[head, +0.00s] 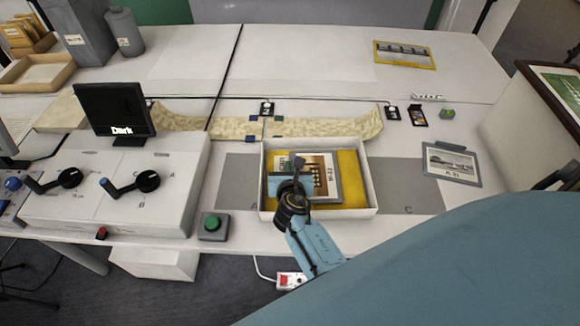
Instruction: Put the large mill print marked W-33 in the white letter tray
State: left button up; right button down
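A white tray (369,188) with low walls stands at the front middle of the table, with a yellow sheet (352,180) inside. A print (323,168) showing a building with rows of windows lies in it on the yellow. Its sideways label looks like W-33, but is small. My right gripper (296,168) is over the left part of the tray and hides part of the print. Its fingers are too small and dark to tell whether they are open, or whether they touch the print. My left gripper is not in view.
A grey-bordered print (451,164) lies right of the tray, and a yellow-bordered one (405,54) lies at the back. A green button (212,226) sits left of the tray. A long patterned strip (330,129) lies behind. A monitor (113,109) stands left.

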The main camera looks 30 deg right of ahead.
jog(key=c, duration=1.7)
grip_release()
jog(key=shift+r, duration=0.15)
jog(key=shift+r+p, duration=0.35)
jog(key=shift+p, duration=0.05)
jog(key=p+v, duration=0.2)
jog(key=v, duration=1)
